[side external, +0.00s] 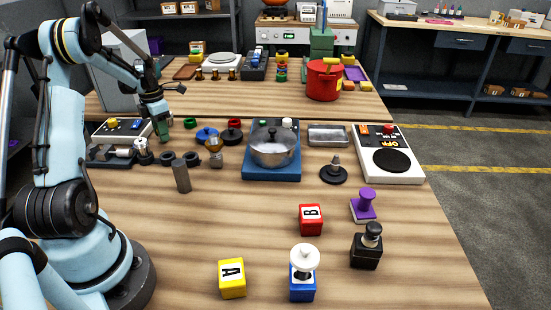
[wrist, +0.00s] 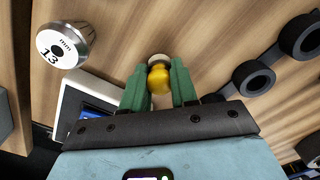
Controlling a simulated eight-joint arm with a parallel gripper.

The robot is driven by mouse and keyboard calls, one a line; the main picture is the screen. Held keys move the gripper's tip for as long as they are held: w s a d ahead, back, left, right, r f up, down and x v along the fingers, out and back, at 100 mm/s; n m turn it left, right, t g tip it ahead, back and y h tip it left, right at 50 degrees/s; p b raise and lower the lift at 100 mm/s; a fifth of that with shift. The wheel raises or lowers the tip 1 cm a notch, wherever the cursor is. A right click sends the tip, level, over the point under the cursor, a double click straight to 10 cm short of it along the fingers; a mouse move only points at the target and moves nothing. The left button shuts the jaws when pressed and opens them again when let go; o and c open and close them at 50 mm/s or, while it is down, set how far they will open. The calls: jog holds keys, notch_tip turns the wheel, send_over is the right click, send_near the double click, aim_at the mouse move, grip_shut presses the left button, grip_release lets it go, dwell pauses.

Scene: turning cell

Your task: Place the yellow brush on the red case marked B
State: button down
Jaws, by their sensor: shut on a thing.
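My gripper (side external: 162,130) is at the back left of the near table, fingers pointing down. The brush is too small or hidden to make out in the side view. The red case marked B (side external: 311,220) stands upright near the front middle of the table, well to the right of my gripper and nearer the camera. Nothing sits on its top. It is not in the wrist view.
A yellow case marked A (side external: 232,279), a blue case with a white knob (side external: 302,285), a black stamp (side external: 366,248) and a purple stamp (side external: 363,207) stand around the red case. A grey cylinder (side external: 181,176) and a steel pot (side external: 273,150) stand between it and my gripper.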

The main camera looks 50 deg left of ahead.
jog(key=shift+r, duration=0.15)
notch_tip(320, 180, up, 4)
jog(key=shift+w+d+r, duration=0.1)
jog(key=shift+d, duration=0.05)
jog(key=w+d+r+m, duration=0.2)
jog(key=w+d+r, duration=0.15)
jog(key=d, duration=0.65)
jog(key=w+d+r+m, duration=0.2)
jog(key=w+d, duration=0.2)
jog(key=d, duration=0.6)
jog(key=w+d+r+m, duration=0.2)
jog(key=w+d+r, duration=0.15)
jog(key=d, duration=0.55)
jog(key=s+d+r+m, duration=0.1)
jog(key=s+d+m, duration=0.3)
jog(key=d, duration=0.6)
jog(key=s+d+m, duration=0.3)
jog(key=d+m, duration=0.1)
jog(key=d, duration=0.6)
jog(key=s+d+r+m, duration=0.1)
jog(key=s+d+m, duration=0.3)
jog(key=d, duration=0.7)
send_over(311, 213)
notch_tip(311, 213, down, 7)
jog(key=shift+r, duration=0.15)
jog(key=shift+f, duration=2)
jog(key=shift+f, duration=0.1)
